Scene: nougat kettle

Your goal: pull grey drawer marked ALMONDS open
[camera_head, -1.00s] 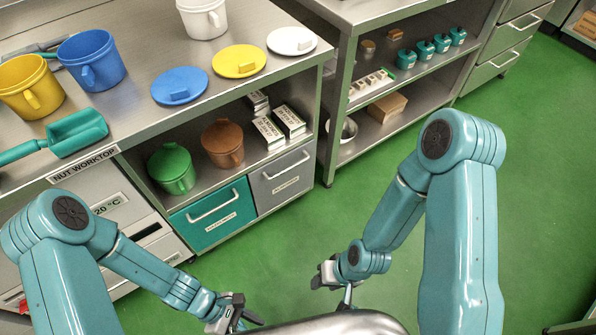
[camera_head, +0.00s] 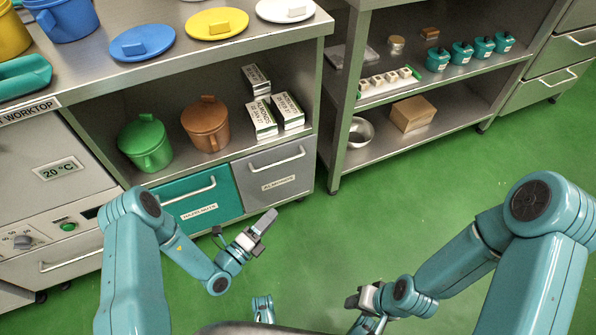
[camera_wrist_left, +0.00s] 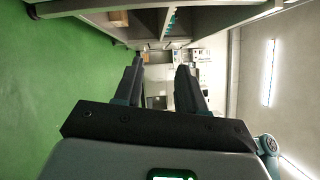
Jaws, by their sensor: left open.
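The grey drawer (camera_head: 262,190) is shut, flush in the lower right of the near bench beside the teal drawer. It has a pale bar handle (camera_head: 277,160) and a small label, hard to read, that seems to say ALMONDS. My left gripper (camera_head: 258,228) is in front of and below the grey drawer, apart from its handle. It is open and empty; its two fingers (camera_wrist_left: 158,68) stand apart in the left wrist view, where the drawer does not show. My right gripper (camera_head: 362,308) is low over the floor, away from the drawer; its jaw opening is unclear.
The teal drawer (camera_head: 185,193), labelled HAZELNUTS, is shut on the left. Above the drawers, a shelf holds a green pot (camera_head: 146,145), a brown pot (camera_head: 206,125) and several boxes. A second bench (camera_head: 345,110) stands at the right. The green floor (camera_head: 400,205) ahead is clear.

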